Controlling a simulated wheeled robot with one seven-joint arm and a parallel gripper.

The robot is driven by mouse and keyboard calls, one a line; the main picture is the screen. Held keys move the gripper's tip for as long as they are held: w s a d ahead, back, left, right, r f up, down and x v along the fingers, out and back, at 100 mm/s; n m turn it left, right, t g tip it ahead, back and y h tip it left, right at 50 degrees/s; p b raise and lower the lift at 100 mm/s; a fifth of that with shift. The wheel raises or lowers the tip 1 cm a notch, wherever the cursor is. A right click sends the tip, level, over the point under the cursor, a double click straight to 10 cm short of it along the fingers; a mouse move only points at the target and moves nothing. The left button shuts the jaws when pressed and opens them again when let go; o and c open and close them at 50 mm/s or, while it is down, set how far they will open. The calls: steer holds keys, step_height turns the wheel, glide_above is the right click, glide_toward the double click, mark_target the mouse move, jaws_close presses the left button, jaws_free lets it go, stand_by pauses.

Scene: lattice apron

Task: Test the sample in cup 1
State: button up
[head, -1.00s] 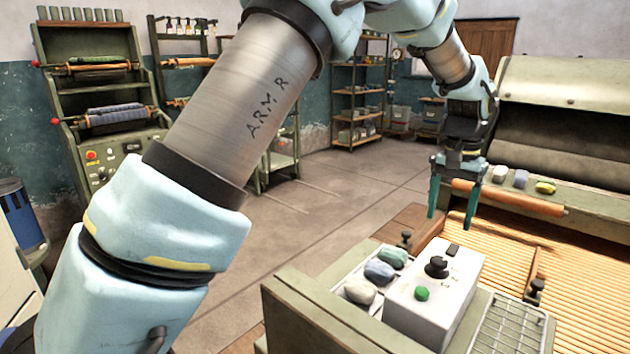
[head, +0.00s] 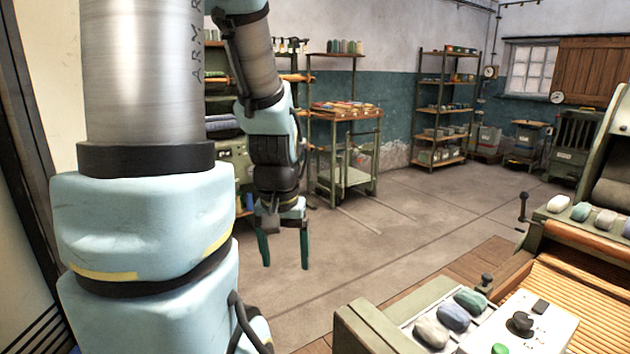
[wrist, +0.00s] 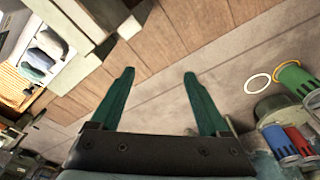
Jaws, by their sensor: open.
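My gripper (head: 285,262) is open and empty, pointing down over bare floor at the left of the head view. In the wrist view its two green fingers (wrist: 159,75) are spread with only floor between them. A white box (head: 530,325) with a black knob and a green button stands on the bench at lower right, well apart from my gripper. Beside it, a tray holds a grey, a blue and a green lump (head: 455,316). I cannot make out a cup marked 1 in either view.
Green, red and blue cylindrical containers (wrist: 285,135) stand at the right of the wrist view. A slatted machine bed (head: 585,290) with more lumps along its top lies at right. Shelves (head: 445,105) and a wheeled cart (head: 345,150) stand behind. The middle floor is clear.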

steer(key=shift+s+a+f, duration=0.1)
steer(key=shift+s+a, duration=0.4)
jaws_close()
stand_by(1.4)
